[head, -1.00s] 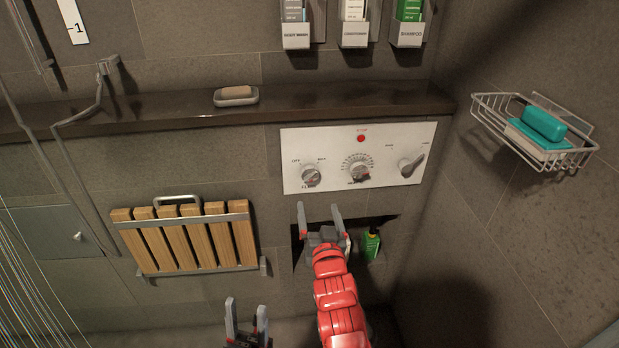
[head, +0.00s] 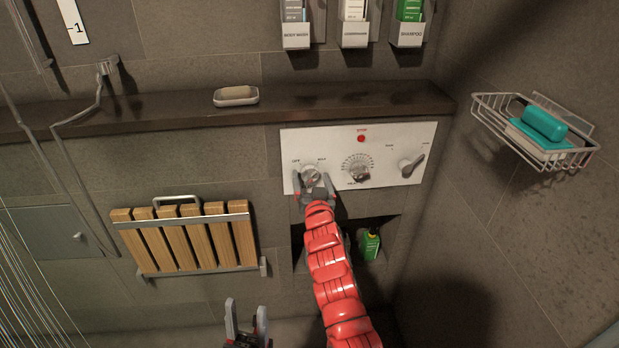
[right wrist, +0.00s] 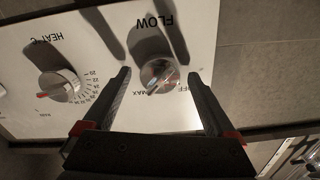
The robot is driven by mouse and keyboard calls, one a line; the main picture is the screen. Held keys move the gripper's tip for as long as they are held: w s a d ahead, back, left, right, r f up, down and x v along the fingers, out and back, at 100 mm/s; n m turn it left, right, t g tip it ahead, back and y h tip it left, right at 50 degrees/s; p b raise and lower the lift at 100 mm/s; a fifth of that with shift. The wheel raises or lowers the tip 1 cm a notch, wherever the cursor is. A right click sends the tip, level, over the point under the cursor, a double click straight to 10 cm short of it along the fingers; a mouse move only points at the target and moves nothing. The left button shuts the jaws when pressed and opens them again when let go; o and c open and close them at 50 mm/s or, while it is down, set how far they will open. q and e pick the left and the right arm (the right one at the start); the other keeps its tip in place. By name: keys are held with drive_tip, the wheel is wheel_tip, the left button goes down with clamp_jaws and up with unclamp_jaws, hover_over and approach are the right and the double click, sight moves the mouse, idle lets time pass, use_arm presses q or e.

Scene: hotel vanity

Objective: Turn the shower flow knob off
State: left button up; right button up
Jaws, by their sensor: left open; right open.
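The round silver flow knob (head: 310,174) is at the left end of the white control panel (head: 336,143), with OFF and MAX marked near it. In the right wrist view the flow knob (right wrist: 159,75) appears upside down with its FLOW label; its pointer bar seems to slant toward MAX. My right gripper (head: 312,181) is open at the flow knob. In the wrist view the right gripper's fingertips (right wrist: 159,76) are on either side of the knob, with a gap on each side. Contact is not visible. My left gripper (head: 246,322) is open and empty at the bottom.
The heat knob (head: 359,172) and a lever knob (head: 411,166) sit on the same panel. Below is a niche with a green bottle (head: 370,244). A folded wooden seat (head: 187,238) is at left. A ledge (head: 340,100) runs above; a wire basket (head: 535,133) hangs right.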

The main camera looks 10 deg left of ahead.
drive_tip(key=c, duration=1.4)
drive_tip(key=shift+o, duration=0.2)
drive_tip(key=n+p, duration=0.1)
drive_tip(key=n, duration=0.3)
drive_tip(key=shift+n, duration=0.4)
drive_tip(key=n+p, duration=0.1)
drive_tip(key=n, duration=0.3)
drive_tip(key=shift+n, duration=0.3)
drive_tip(key=n+p, duration=0.2)
drive_tip(key=n, duration=0.3)
drive_tip(key=shift+a+r, duration=0.1)
drive_tip(key=shift+n+p, duration=0.5)
drive_tip(key=shift+n, duration=1.3)
drive_tip(key=shift+r, duration=0.1)
